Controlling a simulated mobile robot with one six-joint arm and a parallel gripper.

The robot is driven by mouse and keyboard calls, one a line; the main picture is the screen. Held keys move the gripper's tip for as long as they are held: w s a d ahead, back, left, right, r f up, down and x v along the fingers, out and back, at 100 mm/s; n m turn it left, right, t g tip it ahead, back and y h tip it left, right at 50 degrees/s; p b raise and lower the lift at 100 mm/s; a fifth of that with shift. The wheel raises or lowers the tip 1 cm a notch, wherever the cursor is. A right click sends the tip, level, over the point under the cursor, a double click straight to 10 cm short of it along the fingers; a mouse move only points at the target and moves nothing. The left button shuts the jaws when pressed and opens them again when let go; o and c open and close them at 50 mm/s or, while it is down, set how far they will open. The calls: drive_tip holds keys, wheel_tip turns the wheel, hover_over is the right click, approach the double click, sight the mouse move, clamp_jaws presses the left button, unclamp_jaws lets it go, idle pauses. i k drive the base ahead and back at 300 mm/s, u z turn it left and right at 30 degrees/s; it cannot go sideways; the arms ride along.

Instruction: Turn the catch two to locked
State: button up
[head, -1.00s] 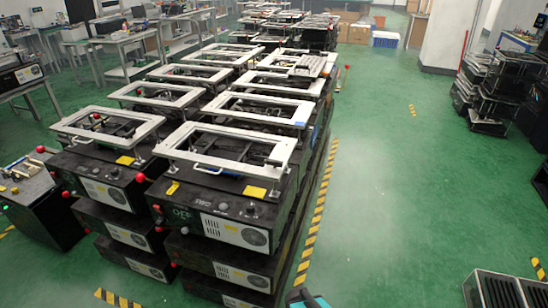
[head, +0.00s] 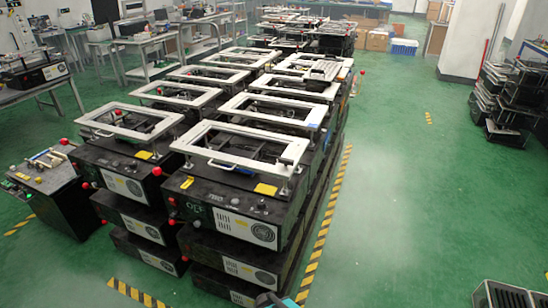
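A black box fixture (head: 62,207) stands at the left edge of the head view. Its top carries several small metal levers or clamps (head: 45,160), with red knobs and a small green light on its left side. The levers are too small to tell which one is catch two, or how it is set.
Stacked black machines with white frames (head: 225,140) fill the middle, close to the fixture's right side. Yellow-black floor tape (head: 322,225) runs along their right side. Open green floor (head: 400,190) lies to the right. Workbenches (head: 150,42) stand at the back left.

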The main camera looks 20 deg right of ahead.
sight(286, 162)
drive_tip(key=u, duration=0.2)
drive_tip(key=k, duration=1.35)
drive_tip(key=z, duration=0.45)
drive_tip(key=i, duration=1.2)
drive_tip(key=z, duration=0.05)
